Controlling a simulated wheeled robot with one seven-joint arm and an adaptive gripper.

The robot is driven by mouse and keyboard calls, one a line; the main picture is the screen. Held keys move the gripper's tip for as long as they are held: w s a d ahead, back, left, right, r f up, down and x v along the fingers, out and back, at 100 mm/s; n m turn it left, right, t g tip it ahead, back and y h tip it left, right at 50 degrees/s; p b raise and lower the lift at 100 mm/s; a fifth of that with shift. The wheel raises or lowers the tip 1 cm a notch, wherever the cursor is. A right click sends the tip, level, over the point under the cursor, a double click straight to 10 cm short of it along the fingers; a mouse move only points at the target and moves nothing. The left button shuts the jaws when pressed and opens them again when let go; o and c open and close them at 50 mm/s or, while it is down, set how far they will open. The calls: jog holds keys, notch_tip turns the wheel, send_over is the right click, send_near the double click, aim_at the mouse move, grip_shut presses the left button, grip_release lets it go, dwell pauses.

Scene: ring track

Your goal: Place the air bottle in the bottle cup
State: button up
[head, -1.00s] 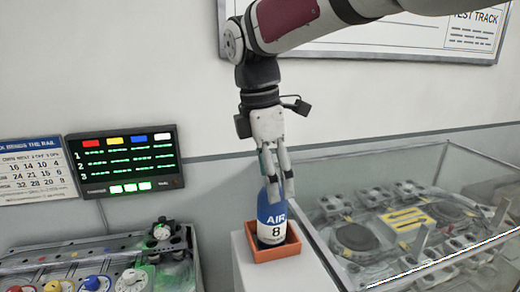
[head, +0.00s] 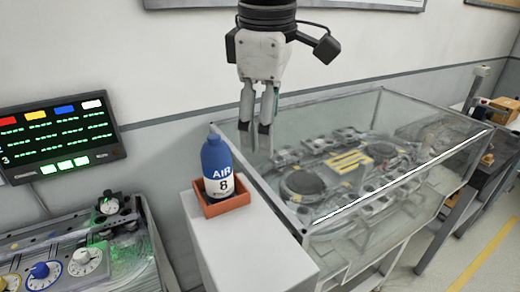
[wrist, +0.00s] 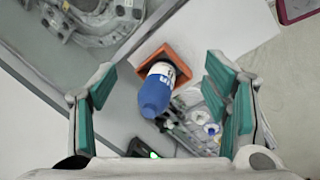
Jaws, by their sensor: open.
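The air bottle (head: 216,167) is blue with a white label reading "AIR 8". It stands upright in a square orange cup (head: 228,203) on top of a white pedestal (head: 240,245). My gripper (head: 258,140) hangs fingers down, to the right of the bottle in the head view, apart from it and empty. The wrist view shows the bottle (wrist: 156,92) and the orange cup (wrist: 170,55) between and beyond the spread green-padded fingers (wrist: 160,103). The bottle's base is hidden by the cup walls.
A glass-covered case (head: 370,165) with machinery stands right of the pedestal. A control panel with knobs (head: 85,260) is at the lower left, below a wall display (head: 60,138). Open floor with a yellow line (head: 492,250) lies at the right.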

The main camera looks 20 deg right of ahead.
jog(key=s+d+f+m+t, duration=0.3)
jog(key=s+d+f+m, duration=0.3)
jog(key=s+f+m, duration=0.3)
jog(key=s+m, duration=0.2)
jog(key=shift+m+y, duration=0.3)
jog(key=shift+y, duration=0.1)
